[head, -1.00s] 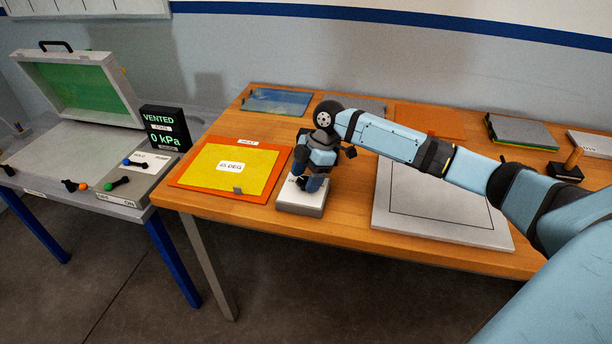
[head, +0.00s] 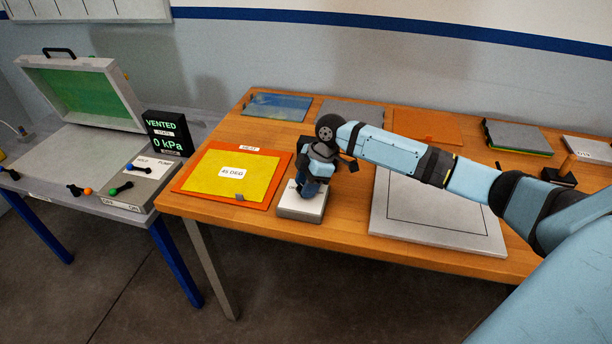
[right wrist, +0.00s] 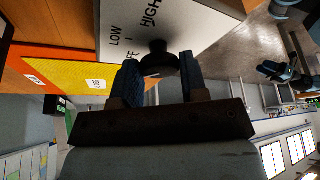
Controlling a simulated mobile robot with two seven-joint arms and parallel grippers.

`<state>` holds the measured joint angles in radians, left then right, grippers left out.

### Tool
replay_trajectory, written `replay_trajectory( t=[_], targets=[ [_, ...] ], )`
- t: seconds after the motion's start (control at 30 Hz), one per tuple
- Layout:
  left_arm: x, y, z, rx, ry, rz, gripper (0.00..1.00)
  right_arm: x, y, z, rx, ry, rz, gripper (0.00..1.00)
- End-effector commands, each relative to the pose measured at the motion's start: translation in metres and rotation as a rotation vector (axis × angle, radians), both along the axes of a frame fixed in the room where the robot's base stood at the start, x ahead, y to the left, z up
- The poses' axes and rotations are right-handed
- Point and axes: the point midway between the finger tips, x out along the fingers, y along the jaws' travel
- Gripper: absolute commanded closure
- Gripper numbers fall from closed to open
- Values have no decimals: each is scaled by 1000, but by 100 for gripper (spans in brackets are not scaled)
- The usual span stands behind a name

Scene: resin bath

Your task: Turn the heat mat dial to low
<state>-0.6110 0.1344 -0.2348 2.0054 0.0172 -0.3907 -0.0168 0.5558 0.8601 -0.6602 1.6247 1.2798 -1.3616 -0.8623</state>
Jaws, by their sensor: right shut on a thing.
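The heat mat is a yellow sheet (head: 228,187) on an orange base (head: 186,186), left of the dial box. Its tag looks like 45 DEG, and the small tag at its back edge looks like MED. The dial box (head: 302,212) is pale and stands at the table's front edge. My right gripper (head: 312,190) points down over the box and is shut on the dial. In the right wrist view the dark round dial (right wrist: 157,56) sits between the fingers, beside the words LOW and HIGH; its pointer is hidden. My left gripper is not in view.
A pale square plate (head: 432,231) lies right of the box, under my right arm. Coloured sheets line the table's back. A wood-handled tool (head: 563,172) stands at the right. A vacuum chamber (head: 75,160) and its gauge (head: 164,135) are on the left bench.

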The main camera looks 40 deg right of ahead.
Motion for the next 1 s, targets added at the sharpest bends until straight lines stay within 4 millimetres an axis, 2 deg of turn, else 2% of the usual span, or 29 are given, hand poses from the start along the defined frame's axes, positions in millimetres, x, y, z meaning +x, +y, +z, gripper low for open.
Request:
replay_trajectory(
  t=[0.03,0.17,0.6,0.8,1.0],
  targets=[
    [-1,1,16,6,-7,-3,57,-2,1,8,1,4,-37,84],
    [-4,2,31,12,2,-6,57,-3,1,8,1,4,-157,84],
    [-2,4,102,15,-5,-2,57,-4,3,7,1,3,-562,84],
    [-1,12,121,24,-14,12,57,-4,4,5,1,1,-700,84],
    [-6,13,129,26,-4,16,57,-4,3,3,1,2,-794,84]
  ],
)
